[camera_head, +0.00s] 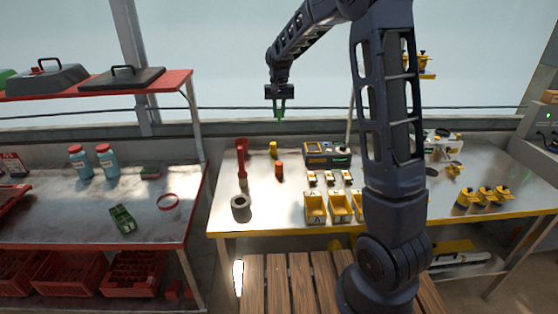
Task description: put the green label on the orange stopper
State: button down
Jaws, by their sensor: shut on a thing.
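My gripper (279,106) hangs from my arm, pointing down, well above the middle table. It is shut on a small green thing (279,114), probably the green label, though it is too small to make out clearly. An orange stopper (279,171) stands upright on the metal tabletop, below the gripper in the picture. The gripper and the green piece are apart from it.
Near the stopper stand a yellow cylinder (273,149), a tall red tool (241,158) and a grey ring (241,208). Yellow bins (314,209) line the front edge, with a device (326,153) behind. The tabletop (270,205) around the stopper is mostly bare.

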notch_tip(320, 180, down, 19)
dwell(0.6)
jog(key=shift+f, duration=0.1)
jog(key=c, duration=1.3)
grip_release()
jog(key=shift+c, duration=0.2)
